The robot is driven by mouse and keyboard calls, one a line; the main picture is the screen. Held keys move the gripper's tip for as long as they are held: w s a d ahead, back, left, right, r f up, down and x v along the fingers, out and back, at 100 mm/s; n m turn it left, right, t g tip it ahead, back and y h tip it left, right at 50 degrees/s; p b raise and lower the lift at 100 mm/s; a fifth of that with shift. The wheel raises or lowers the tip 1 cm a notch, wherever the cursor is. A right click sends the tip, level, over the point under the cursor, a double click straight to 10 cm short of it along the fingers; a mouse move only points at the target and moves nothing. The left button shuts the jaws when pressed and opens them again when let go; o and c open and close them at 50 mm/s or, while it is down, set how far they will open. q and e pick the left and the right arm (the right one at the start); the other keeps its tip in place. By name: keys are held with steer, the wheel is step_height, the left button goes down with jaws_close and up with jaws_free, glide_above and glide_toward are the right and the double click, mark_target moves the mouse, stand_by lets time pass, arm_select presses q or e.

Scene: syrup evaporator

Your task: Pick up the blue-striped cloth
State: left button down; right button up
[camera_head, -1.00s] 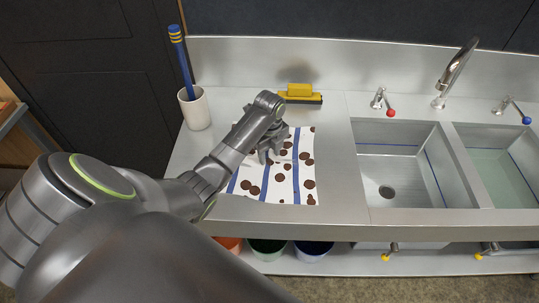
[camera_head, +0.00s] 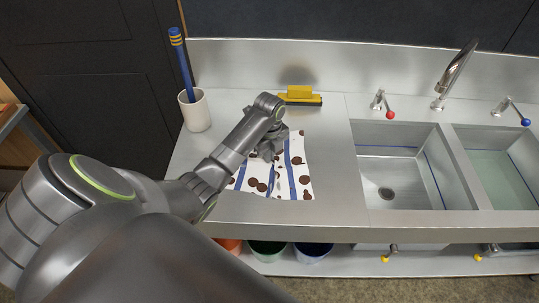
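The blue-striped cloth (camera_head: 296,168) is white with blue stripes and dark brown spots. It lies on the steel counter left of the sinks, creased and drawn in towards my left gripper. My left gripper (camera_head: 268,154) points down at the middle of the cloth and appears shut on a pinched fold of it. The fingertips are partly hidden by the wrist and the cloth. My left arm covers the cloth's left part. My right gripper is not in view.
A white cup (camera_head: 195,110) with a blue-handled brush (camera_head: 181,58) stands at the counter's back left. A yellow and black scrubber (camera_head: 299,96) lies behind the cloth. Two sinks (camera_head: 388,176) with taps are on the right. Coloured buckets (camera_head: 268,250) sit below.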

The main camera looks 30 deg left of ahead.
arm_select(q)
step_height(320, 180, up, 12)
steer(key=p, duration=0.8)
steer(key=shift+f+p, duration=0.15)
steer(key=shift+p, duration=0.2)
steer(key=shift+w, duration=0.1)
